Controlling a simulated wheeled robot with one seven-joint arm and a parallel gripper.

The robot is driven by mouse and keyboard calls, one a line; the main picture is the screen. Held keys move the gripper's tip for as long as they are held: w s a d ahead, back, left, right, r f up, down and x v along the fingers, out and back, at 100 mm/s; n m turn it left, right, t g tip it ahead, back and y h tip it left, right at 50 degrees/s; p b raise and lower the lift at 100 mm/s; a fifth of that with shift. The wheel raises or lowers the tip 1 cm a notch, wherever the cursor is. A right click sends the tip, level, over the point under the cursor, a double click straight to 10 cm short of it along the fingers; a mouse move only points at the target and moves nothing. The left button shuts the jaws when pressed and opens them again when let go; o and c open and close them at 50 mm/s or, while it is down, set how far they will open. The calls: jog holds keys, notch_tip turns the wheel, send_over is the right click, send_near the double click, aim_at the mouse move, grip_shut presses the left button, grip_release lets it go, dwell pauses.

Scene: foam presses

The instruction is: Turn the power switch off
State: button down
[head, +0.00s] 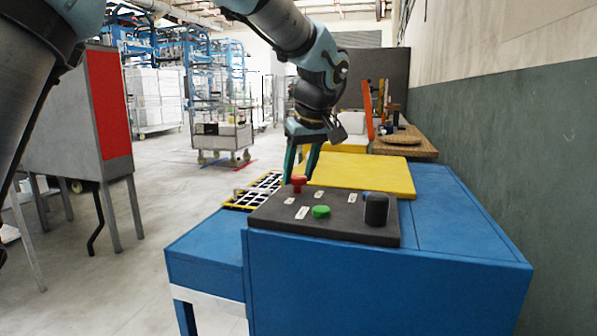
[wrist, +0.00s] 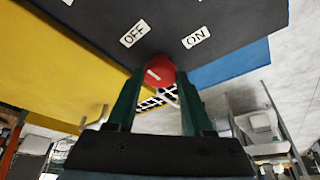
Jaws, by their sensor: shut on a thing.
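The power switch is a red knob (head: 298,184) at the far left corner of a dark panel (head: 345,227) on the blue machine. In the wrist view the red knob (wrist: 158,70) sits between an OFF label (wrist: 134,34) and an ON label (wrist: 196,37), with a small pale mark on its face. My gripper (head: 300,176) comes down from above and is shut on the red knob, one green finger on each side (wrist: 158,82). The fingers hide the knob's sides, and I cannot tell which label it points to.
A green button (head: 321,211) and a black cylinder-shaped knob (head: 376,209) stand on the same panel, close to my gripper. A yellow plate (head: 360,175) lies behind the panel. A grey wall (head: 500,160) runs along the right; open floor (head: 180,200) lies on the left.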

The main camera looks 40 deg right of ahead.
dwell(0.5)
jog(key=shift+c, duration=1.4)
grip_release()
jog(key=d+v, duration=0.1)
jog(key=v, duration=0.9)
jog(key=shift+a+r, duration=0.4)
jog(key=shift+a, duration=0.05)
jog(key=shift+s, duration=0.1)
